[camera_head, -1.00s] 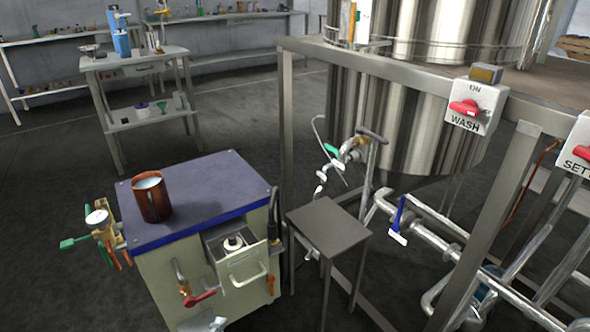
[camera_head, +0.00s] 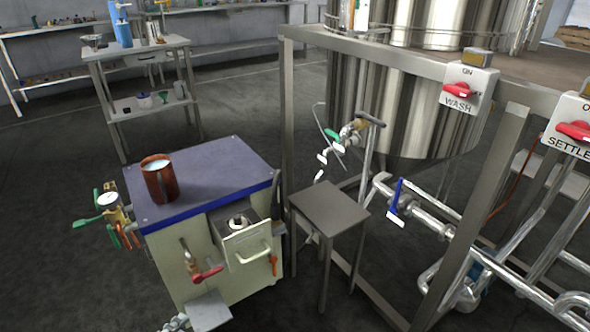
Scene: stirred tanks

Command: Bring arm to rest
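Neither of my grippers shows clearly in the head view. A grey metallic piece shows at the bottom edge, left of centre; I cannot tell what it is. A copper mug (camera_head: 161,184) with white contents stands upright on the blue top of a cream cabinet (camera_head: 230,160). No arm is near the mug.
A small grey stool (camera_head: 329,208) stands right of the cabinet. Behind it are a steel tank (camera_head: 400,110), a metal frame (camera_head: 288,130) and pipes with a blue-handled valve (camera_head: 396,200). WASH (camera_head: 467,90) and SETTLE (camera_head: 572,128) switches sit at right. Dark floor lies open at left.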

